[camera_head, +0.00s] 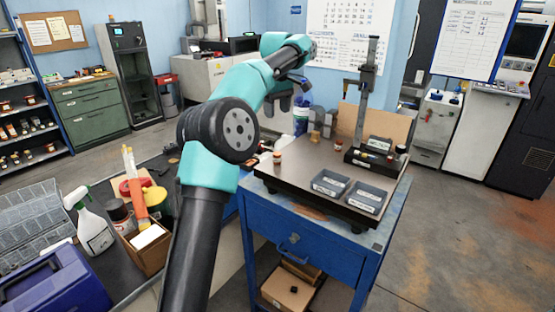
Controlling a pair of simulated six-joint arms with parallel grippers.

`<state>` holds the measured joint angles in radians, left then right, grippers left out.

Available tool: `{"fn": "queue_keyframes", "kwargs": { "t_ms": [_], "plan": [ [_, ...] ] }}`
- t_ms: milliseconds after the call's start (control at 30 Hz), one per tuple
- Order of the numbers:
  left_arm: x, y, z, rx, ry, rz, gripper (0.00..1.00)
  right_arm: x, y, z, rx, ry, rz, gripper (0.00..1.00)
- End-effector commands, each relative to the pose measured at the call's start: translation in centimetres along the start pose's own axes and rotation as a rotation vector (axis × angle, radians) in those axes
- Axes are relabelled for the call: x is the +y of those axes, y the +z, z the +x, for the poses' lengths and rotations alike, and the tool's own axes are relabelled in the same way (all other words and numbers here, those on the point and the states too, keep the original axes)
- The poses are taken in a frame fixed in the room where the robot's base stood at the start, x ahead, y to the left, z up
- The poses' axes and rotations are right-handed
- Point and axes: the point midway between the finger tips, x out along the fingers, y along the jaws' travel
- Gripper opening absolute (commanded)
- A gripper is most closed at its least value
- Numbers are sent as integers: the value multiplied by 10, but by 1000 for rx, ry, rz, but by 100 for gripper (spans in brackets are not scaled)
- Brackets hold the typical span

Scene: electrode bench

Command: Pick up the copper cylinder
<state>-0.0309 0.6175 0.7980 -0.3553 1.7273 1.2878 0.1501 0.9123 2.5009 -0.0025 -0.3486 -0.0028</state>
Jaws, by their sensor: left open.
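A small reddish-brown cylinder (277,157) stands upright near the left edge of the dark tabletop (308,172). A tan-brown piece (315,136) stands farther back. Both are small in the camera_head view, and I cannot tell for sure which is the copper cylinder. My left arm, black and teal, rises from the bottom and bends over toward the back of the table. My left gripper (303,84) is small and partly hidden by the arm; it is open, in the air above the back left of the table. It appears apart from both pieces. My right gripper is not in view.
Two grey trays (331,183) lie at the table's front right. A tall dark stand (367,90) with a black base rises at the back right. A spray bottle (95,230) and a cardboard box (146,247) sit on the left bench. The tabletop's middle is mostly clear.

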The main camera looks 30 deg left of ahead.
Motion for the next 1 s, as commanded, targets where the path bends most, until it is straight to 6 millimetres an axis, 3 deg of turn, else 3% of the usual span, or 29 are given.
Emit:
{"fn": "queue_keyframes", "kwargs": {
  "t_ms": [267,800,1000],
  "plan": [
    [-1,0,23,-1,-3,1,61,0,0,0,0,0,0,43],
    [-1,0,108,-2,-3,2,61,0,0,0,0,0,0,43],
    [0,0,122,-1,0,1,61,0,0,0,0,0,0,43]
  ]
}}
